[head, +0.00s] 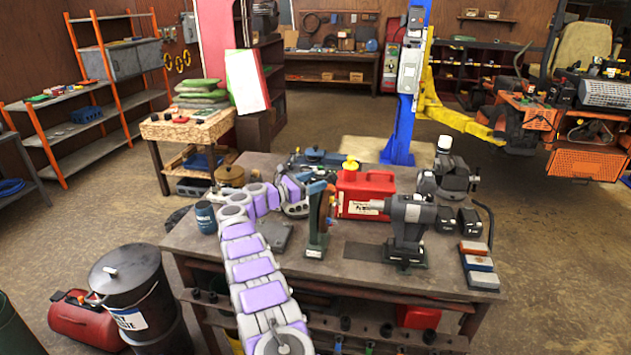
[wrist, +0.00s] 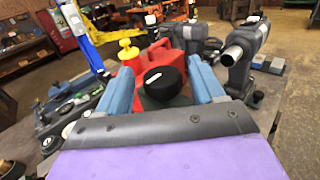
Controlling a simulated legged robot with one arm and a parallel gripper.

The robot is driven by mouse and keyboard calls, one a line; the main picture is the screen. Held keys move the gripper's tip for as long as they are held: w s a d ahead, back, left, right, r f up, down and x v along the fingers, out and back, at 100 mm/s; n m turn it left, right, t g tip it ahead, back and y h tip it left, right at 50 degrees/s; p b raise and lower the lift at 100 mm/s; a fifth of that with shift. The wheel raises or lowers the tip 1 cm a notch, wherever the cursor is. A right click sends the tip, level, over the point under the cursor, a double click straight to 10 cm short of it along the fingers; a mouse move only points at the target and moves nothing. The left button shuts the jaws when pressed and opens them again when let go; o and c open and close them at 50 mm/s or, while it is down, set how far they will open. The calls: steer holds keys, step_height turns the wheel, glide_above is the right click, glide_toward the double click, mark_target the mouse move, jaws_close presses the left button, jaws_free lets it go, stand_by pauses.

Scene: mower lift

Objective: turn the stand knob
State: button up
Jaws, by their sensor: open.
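The stand knob (wrist: 163,78) is a round black cap with a small white mark. In the wrist view it lies between the two blue fingers of my gripper (wrist: 162,84), which are open. Gaps show beside the knob; I cannot tell whether either finger touches it. In the head view my gripper (head: 318,187) is at the top of a narrow dark green stand (head: 318,232) on the workbench. There the knob is hidden or too small to make out.
A red fuel can (head: 366,190) with a yellow cap stands just behind the stand. A grey bench tool (head: 408,215) is to its right. A dark blue mug (head: 206,217) sits at the workbench's (head: 350,270) left edge. Sharpening blocks (head: 478,262) lie at the right.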

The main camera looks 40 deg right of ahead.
steer(key=shift+d, duration=0.65)
steer(key=shift+c, duration=0.3)
steer(key=shift+a+r, duration=0.1)
steer(key=c, duration=0.9)
